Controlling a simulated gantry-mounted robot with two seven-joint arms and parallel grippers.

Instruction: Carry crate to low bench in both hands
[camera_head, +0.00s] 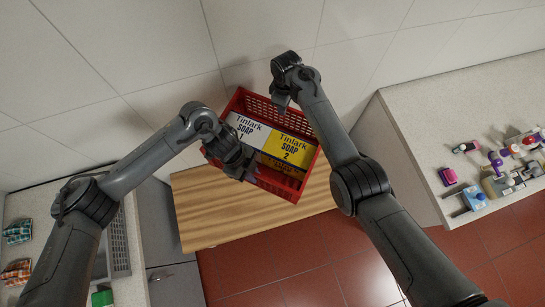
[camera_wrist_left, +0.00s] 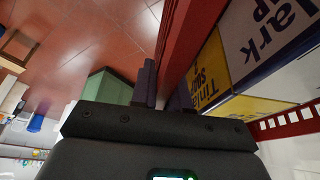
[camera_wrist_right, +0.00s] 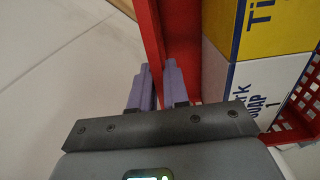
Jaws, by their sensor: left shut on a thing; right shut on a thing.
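The red crate (camera_head: 280,190) overlaps the far part of the wooden low bench (camera_head: 215,225) in the head view. It sits turned at an angle to the bench; I cannot tell how high above it. My left gripper (camera_head: 243,168) is shut on the crate's near-left wall, which also shows in the left wrist view (camera_wrist_left: 182,35). My right gripper (camera_head: 281,102) is shut on the opposite far wall, seen in the right wrist view (camera_wrist_right: 152,35). Inside the crate are a white soap box (camera_head: 248,128) marked 1 and a yellow soap box (camera_head: 290,149) marked 2.
A pale counter (camera_head: 420,120) on the right holds several small items, including a pink block (camera_head: 447,176). At lower left another counter carries patterned cloths (camera_head: 17,232) and a green object (camera_head: 102,298). A pale wall stands behind; red tiled floor (camera_head: 300,270) is open in front.

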